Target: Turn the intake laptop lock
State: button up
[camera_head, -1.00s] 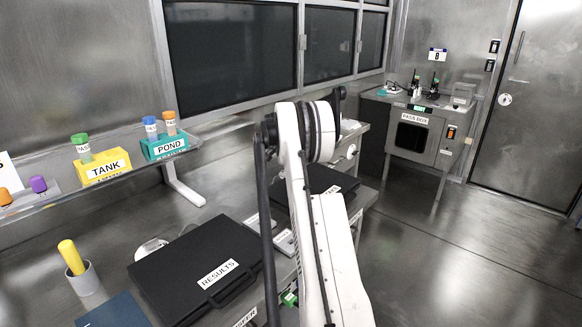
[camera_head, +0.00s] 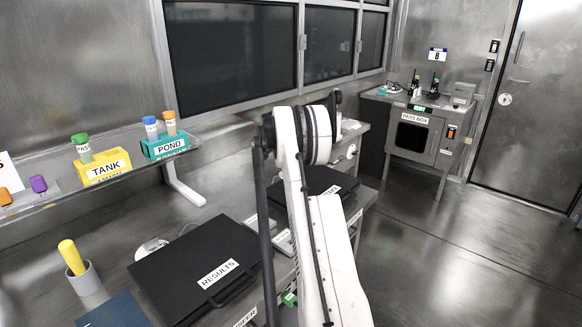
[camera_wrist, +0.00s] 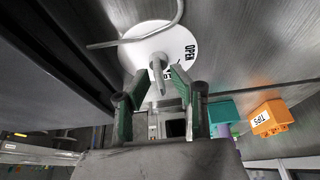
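In the wrist view a round white dial (camera_wrist: 138,50) with black lettering that includes "OPEN" lies on a grey metal surface. A small grey lever (camera_wrist: 157,76) stands out from it. My gripper (camera_wrist: 158,76) has its two green-padded fingers on either side of the lever, with a visible gap between the tips; firm contact does not show. In the head view a black case labelled "RESULTS" (camera_head: 195,272) lies on the bench, and another black case (camera_head: 318,182) lies behind my arm. Which one is the intake laptop cannot be told. My gripper is hidden there.
A bent grey rod (camera_wrist: 130,42) crosses the dial. A teal block (camera_wrist: 223,113) and an orange "TIPS" box (camera_wrist: 270,118) stand to the right. In the head view a shelf carries yellow "TANK" (camera_head: 103,168) and teal "POND" (camera_head: 164,147) racks. The right floor is clear.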

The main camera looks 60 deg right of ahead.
jog(key=v, duration=1.2)
dwell(0.4)
